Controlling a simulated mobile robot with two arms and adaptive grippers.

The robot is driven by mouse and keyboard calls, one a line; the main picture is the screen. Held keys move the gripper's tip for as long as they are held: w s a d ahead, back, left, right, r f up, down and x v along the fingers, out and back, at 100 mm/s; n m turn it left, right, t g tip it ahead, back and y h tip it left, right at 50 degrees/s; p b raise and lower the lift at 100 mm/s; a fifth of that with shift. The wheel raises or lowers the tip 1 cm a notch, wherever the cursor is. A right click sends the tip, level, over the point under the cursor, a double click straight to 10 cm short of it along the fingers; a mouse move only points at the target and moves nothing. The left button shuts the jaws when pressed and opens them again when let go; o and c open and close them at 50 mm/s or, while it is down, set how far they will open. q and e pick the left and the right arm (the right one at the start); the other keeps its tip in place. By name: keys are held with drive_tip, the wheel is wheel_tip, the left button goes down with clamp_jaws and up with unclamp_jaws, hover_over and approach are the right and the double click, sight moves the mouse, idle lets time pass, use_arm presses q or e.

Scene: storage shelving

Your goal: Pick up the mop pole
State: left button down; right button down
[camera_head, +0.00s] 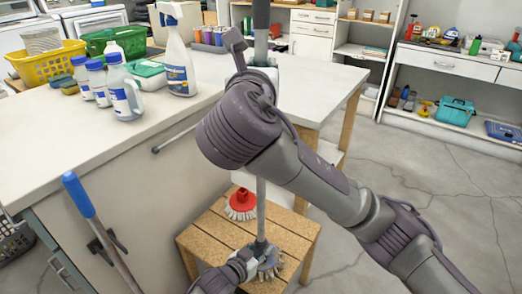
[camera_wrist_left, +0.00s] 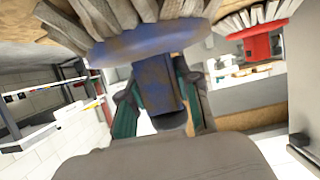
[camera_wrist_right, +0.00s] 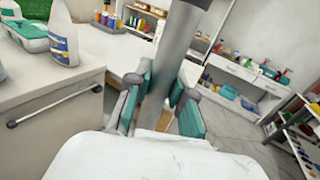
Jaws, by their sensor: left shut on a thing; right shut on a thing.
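The mop pole (camera_head: 261,205) is grey with a dark top and stands close to upright in the head view. My right gripper (camera_head: 262,66) is high on the pole, partly hidden by my arm. In the right wrist view, its teal pads are on both sides of the grey pole (camera_wrist_right: 168,70).
A red mop head (camera_head: 241,204) sits on the wooden stool (camera_head: 215,232). A blue-handled pole (camera_head: 78,194) stands at the left of the counter. The white counter (camera_head: 60,140) holds bottles and baskets. Open floor (camera_head: 440,185) lies to the right.

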sight(260, 6)
drive_tip(key=shift+r, duration=0.1)
wheel_tip(260, 6, up, 10)
drive_tip(key=shift+f, duration=0.1)
idle(0.4)
use_arm(q)
drive_tip(key=c, duration=0.7)
unclamp_jaws()
